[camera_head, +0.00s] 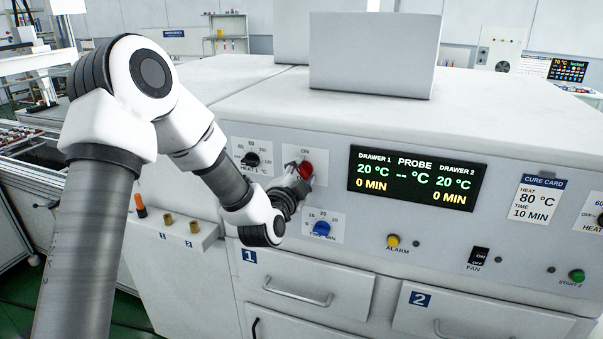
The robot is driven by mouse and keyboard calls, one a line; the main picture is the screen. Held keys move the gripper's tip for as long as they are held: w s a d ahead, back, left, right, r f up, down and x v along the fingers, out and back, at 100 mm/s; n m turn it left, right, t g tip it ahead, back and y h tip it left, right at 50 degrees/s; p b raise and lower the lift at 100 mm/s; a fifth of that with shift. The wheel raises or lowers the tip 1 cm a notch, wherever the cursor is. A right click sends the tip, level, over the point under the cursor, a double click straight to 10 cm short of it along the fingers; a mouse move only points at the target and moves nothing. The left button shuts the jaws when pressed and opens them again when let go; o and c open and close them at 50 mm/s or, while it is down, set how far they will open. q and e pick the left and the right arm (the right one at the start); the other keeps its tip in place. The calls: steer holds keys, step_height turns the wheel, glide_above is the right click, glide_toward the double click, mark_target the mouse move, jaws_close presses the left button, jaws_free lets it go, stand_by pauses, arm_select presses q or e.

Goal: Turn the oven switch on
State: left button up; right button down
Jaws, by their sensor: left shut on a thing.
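The oven switch (307,169) is a red knob on the oven's white front panel, under a label reading ON. My left gripper (300,180) reaches it from the lower left and is shut on it. The gripper and wrist hide part of the knob and its plate, so I cannot tell which way the switch is turned. The oven display (417,180) is lit and reads 20 °C and 0 MIN for both drawers. My right gripper is not in view.
The black heat dial (251,159) is left of the switch, and the blue time dial (321,228) is just below. A yellow alarm button (393,240) and a black fan switch (479,257) are further right. Drawer handles (298,293) stick out below.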

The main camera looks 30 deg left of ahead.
arm_select(q)
steer(key=m+p, duration=0.1)
steer(key=m, duration=0.5)
steer(key=shift+f, duration=0.15)
steer(key=shift+m, duration=0.3)
steer(key=o, duration=1.1)
steer(key=shift+o, duration=0.2)
steer(key=v, duration=0.7)
steer(key=shift+s, duration=0.2)
